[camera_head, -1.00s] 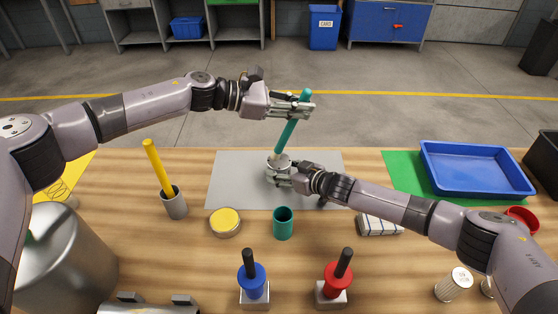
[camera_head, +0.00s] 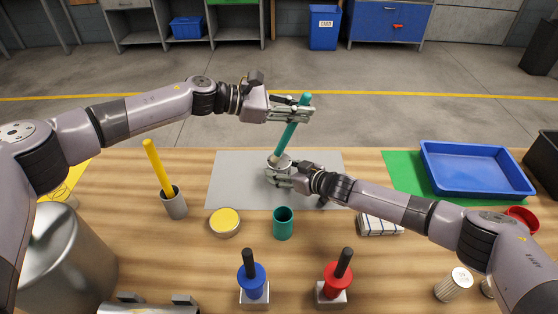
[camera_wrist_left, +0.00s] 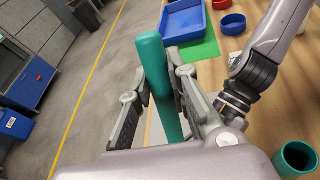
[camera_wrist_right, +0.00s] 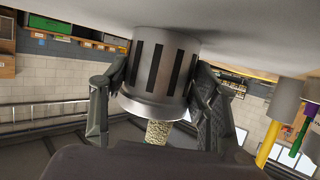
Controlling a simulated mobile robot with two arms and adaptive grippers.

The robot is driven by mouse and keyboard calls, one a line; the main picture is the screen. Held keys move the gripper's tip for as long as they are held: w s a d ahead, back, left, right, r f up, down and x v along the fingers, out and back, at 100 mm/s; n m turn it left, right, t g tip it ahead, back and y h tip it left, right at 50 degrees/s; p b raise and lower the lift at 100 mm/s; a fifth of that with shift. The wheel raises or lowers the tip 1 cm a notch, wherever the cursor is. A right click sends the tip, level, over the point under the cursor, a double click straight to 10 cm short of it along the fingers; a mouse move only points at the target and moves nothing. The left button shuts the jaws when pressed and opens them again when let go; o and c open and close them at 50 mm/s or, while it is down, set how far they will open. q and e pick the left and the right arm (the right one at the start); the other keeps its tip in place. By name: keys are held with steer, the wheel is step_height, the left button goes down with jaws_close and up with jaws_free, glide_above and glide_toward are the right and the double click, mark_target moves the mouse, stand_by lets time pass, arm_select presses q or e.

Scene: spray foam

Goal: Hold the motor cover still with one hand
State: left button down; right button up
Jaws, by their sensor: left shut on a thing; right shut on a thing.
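The motor cover (camera_head: 281,160), a small silver cylinder, stands on the grey mat (camera_head: 235,170). In the right wrist view the motor cover (camera_wrist_right: 162,70) shows dark slots, with my right gripper's (camera_wrist_right: 155,105) fingers on both sides. My right gripper (camera_head: 278,177) is shut on it in the head view. My left gripper (camera_head: 300,112) is shut on a teal stick (camera_head: 288,135) above the mat. The stick slants down to the cover, its tan tip at the cover's opening. The left wrist view shows the stick (camera_wrist_left: 155,70) between the fingers.
A teal cup (camera_head: 283,223) and a yellow-topped tin (camera_head: 225,222) stand in front of the mat. A grey cup (camera_head: 174,204) with a yellow stick is at left. A blue tray (camera_head: 478,190) lies at right. Blue- and red-collared tools stand near the front edge.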

arm_select(q)
steer(key=shift+f, duration=0.35)
steer(key=shift+d, duration=0.15)
steer(key=shift+w+d, duration=0.75)
steer(key=shift+w, duration=0.1)
stand_by(0.3)
steer(key=shift+a+f, duration=0.15)
steer(key=shift+a, duration=0.8)
steer(key=shift+s, duration=0.95)
steer(key=shift+d, duration=0.2)
